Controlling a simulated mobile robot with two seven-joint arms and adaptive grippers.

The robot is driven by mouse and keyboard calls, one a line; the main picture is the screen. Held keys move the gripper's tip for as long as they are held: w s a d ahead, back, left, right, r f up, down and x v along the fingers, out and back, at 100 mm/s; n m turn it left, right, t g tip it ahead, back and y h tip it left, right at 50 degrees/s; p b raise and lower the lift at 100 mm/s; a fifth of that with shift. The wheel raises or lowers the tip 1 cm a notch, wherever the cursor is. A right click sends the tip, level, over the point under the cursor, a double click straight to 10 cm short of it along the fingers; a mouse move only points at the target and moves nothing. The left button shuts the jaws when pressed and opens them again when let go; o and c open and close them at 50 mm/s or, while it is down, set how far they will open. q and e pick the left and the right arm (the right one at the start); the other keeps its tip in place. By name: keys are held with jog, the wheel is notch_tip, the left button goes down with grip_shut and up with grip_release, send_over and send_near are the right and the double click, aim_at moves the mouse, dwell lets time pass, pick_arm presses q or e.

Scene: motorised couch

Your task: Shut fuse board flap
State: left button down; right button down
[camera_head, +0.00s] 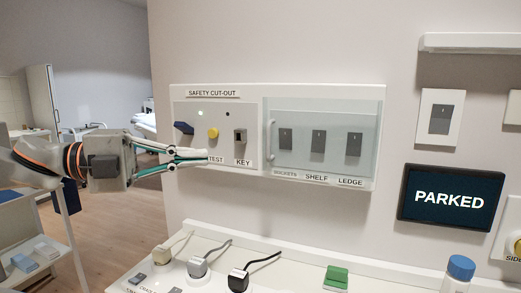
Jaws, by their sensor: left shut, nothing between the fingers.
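The fuse board (220,95) is a white panel on the wall. Its flap (310,112) is a clear pane with an upright handle (270,140) at its left edge. The flap lies over several dark switches, flush or nearly flush with the board; I cannot tell whether a small gap is left. My left gripper (207,157) is in front of the board's left part, below the yellow test button (213,133) and left of the flap handle. Its fingers are together and empty. My right gripper is out of view.
Below is a white ledge with several plugs, such as a black one (238,279), a green block (337,278) and a blue-capped bottle (460,268). A screen (450,198) reads PARKED.

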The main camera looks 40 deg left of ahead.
pick_arm(q)
jog(key=s+r, duration=0.1)
jog(key=p, duration=0.2)
send_near(268, 141)
jog(key=shift+s+d+x, duration=0.35)
jog(key=shift+d+x, duration=0.05)
jog(key=shift+x, duration=2.65)
jog(key=shift+w+f, duration=0.2)
jog(key=shift+w, duration=0.05)
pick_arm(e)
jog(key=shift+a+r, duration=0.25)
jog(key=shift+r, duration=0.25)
pick_arm(q)
jog(key=shift+w+a+r+p, duration=0.2)
jog(key=shift+w+p, duration=0.15)
jog(key=shift+w+a+f+p, duration=0.1)
jog(key=shift+w+a+p, duration=0.15)
jog(key=shift+w, duration=0.15)
jog(key=shift+w+a+f+p, duration=0.1)
jog(key=shift+w+a+p, duration=0.15)
jog(key=shift+w, duration=0.2)
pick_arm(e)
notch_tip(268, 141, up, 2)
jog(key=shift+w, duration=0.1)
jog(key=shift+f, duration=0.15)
